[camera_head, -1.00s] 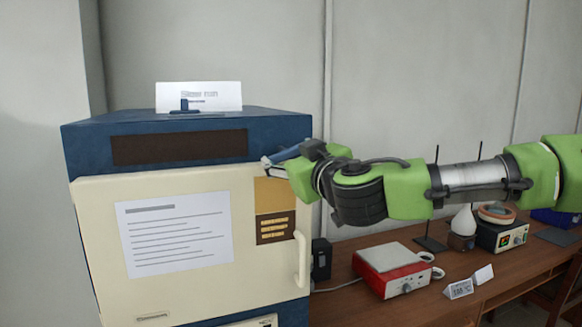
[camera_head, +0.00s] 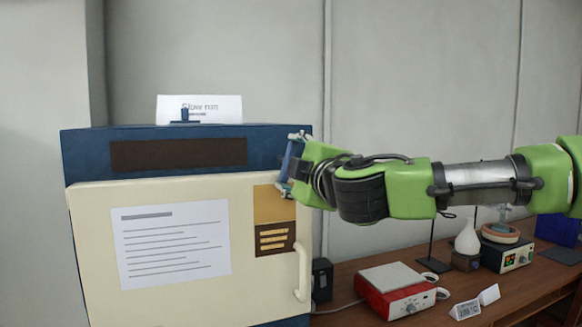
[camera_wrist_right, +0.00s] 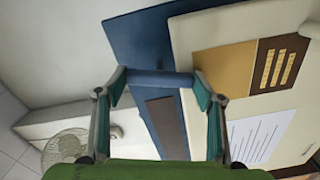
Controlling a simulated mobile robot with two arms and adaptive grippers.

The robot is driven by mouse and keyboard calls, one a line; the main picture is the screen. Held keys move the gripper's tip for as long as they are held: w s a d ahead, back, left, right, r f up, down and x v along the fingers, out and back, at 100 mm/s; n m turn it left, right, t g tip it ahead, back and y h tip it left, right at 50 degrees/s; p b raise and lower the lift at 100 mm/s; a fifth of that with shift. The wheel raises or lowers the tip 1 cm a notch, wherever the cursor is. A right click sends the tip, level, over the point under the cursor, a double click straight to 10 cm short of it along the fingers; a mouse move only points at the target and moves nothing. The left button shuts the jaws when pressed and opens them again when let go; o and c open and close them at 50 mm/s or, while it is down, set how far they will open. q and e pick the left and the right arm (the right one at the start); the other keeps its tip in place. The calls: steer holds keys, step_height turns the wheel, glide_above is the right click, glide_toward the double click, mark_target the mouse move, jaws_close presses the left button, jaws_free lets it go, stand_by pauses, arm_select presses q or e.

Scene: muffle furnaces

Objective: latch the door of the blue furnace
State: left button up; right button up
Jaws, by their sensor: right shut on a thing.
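The blue furnace (camera_head: 190,135) stands at the left in the head view, its cream door (camera_head: 170,270) across its front. The door carries a paper sheet and a white handle (camera_head: 302,270). I cannot tell whether the door is fully seated. My right gripper (camera_head: 291,163) is at the furnace's upper right front corner, shut on a blue bar, likely the latch lever. The bar stands nearly upright in the head view. In the right wrist view the bar (camera_wrist_right: 160,79) spans between the two fingertips. My left gripper is not in view.
A wooden bench (camera_head: 350,312) at the right holds a red and white device (camera_head: 395,290), a white flask (camera_head: 467,238) and other lab items. A white sign (camera_head: 215,107) stands on the furnace top. Bare wall lies behind.

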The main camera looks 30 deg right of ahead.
steer(key=shift+n, duration=1.9)
steer(key=o, duration=1.1)
steer(key=v, duration=1.2)
steer(key=shift+f, duration=0.15)
